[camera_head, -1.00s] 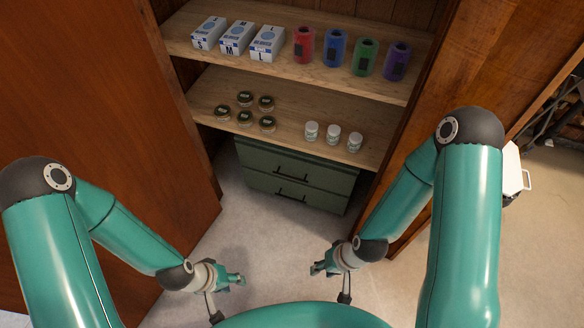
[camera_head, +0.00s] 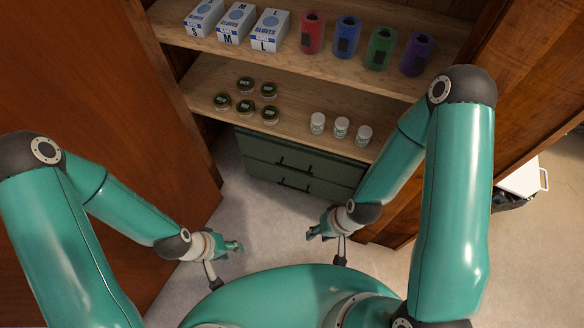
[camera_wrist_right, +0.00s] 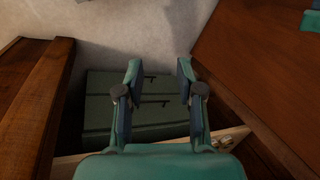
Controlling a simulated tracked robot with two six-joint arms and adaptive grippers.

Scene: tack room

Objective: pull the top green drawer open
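The green drawer unit stands on the floor under the lower shelf. Its top green drawer (camera_head: 262,151) looks shut, with a dark bar handle (camera_head: 293,163); the lower drawer (camera_head: 325,190) looks shut too. In the right wrist view the top drawer (camera_wrist_right: 98,116) lies nearer the picture's bottom, beyond my fingers. My right gripper (camera_head: 314,233) is in front of and below the unit, apart from it. The wrist view shows this gripper (camera_wrist_right: 158,68) open and empty. My left gripper (camera_head: 238,247) is also off the unit, front left, and looks open and empty.
The lower shelf (camera_head: 290,115) overhangs the drawers and holds several dark-lidded tins (camera_head: 245,106) and 3 white bottles (camera_head: 341,128). Glove boxes (camera_head: 236,24) and coloured rolls (camera_head: 346,36) stand above. A wooden door (camera_head: 110,90) stands at left, a wooden panel (camera_head: 510,60) at right. Floor before the drawers is clear.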

